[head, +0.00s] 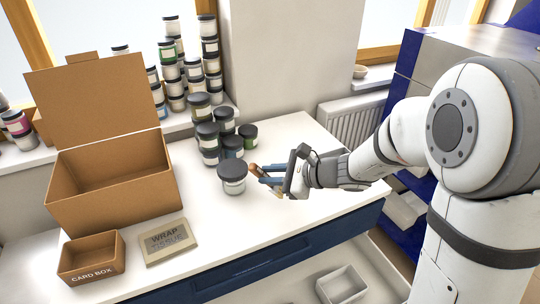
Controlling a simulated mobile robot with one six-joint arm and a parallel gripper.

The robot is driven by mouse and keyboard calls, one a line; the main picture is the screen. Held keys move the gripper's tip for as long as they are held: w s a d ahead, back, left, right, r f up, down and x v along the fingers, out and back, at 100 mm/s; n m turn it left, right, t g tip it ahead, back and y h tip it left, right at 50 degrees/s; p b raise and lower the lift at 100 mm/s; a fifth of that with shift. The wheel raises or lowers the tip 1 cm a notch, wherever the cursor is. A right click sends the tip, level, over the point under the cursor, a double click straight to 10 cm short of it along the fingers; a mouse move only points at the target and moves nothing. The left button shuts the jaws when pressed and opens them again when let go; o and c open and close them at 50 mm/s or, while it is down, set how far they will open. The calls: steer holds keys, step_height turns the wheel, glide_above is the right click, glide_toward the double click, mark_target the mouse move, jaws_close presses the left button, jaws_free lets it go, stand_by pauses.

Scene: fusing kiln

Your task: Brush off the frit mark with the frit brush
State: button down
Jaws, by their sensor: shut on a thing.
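My gripper (264,175) reaches in from the right over the white worktop (318,150). Its blue fingers are shut on a small tan and brown thing, which looks like the frit brush (254,170). Much of the brush is hidden by the fingers. The brush is just right of a lidded glass jar (233,181) that stands alone at the front of a jar group. I cannot tell whether the brush touches the worktop. I cannot make out a frit mark in this view.
Stacked dark-lidded jars (208,140) stand behind the gripper. An open cardboard box (112,190) is at left, with a small card box (92,258) and a wrap tissue packet (167,242) in front. A white bin (342,286) sits below the worktop's front edge.

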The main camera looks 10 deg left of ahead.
step_height(320, 180, up, 6)
steer(key=p, duration=0.3)
steer(key=shift+s+f, duration=0.1)
